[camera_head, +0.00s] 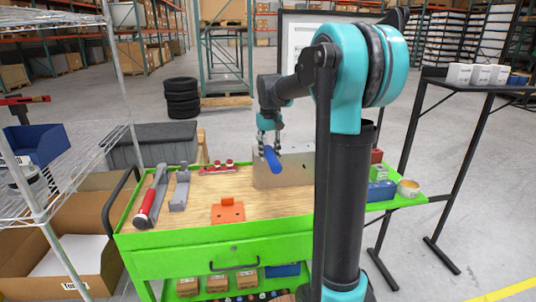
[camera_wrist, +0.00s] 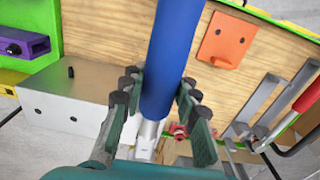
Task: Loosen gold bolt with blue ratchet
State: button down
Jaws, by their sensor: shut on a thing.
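My gripper (camera_head: 269,142) is shut on the blue ratchet (camera_head: 272,159) and holds it above the green cart's wooden top (camera_head: 195,225). In the wrist view the blue handle (camera_wrist: 172,55) runs between my fingers (camera_wrist: 160,105), with the silver part (camera_wrist: 146,138) below them. A grey metal block with holes (camera_head: 290,173) stands on the cart just behind and right of the ratchet. In the wrist view the block (camera_wrist: 85,98) lies left of the handle, and the two look apart. I cannot make out a gold bolt in either view.
An orange bracket (camera_head: 228,211) lies at the cart's front middle. A red-handled tool (camera_head: 149,200) and a grey tool (camera_head: 180,189) lie at left. Small red items (camera_head: 217,168) sit at the back. A blue bin (camera_head: 381,190) is at right. The wood between is clear.

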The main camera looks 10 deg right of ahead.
jog(key=shift+d, duration=0.15)
jog(key=shift+w+d+n, duration=0.15)
jog(key=shift+d+n, duration=0.65)
jog(key=shift+d, duration=0.15)
jog(key=shift+w+d+n, duration=0.3)
jog(key=shift+d+n, duration=0.5)
jog(key=shift+d, duration=0.05)
jog(key=shift+d, duration=0.15)
jog(key=shift+w+d+n, duration=0.4)
jog(key=shift+d+n, duration=0.4)
jog(key=shift+w+d, duration=0.1)
jog(key=shift+d, duration=0.05)
dwell(0.5)
jog(key=shift+w+d+n, duration=0.45)
jog(key=shift+d+n, duration=0.3)
jog(key=shift+n, duration=0.05)
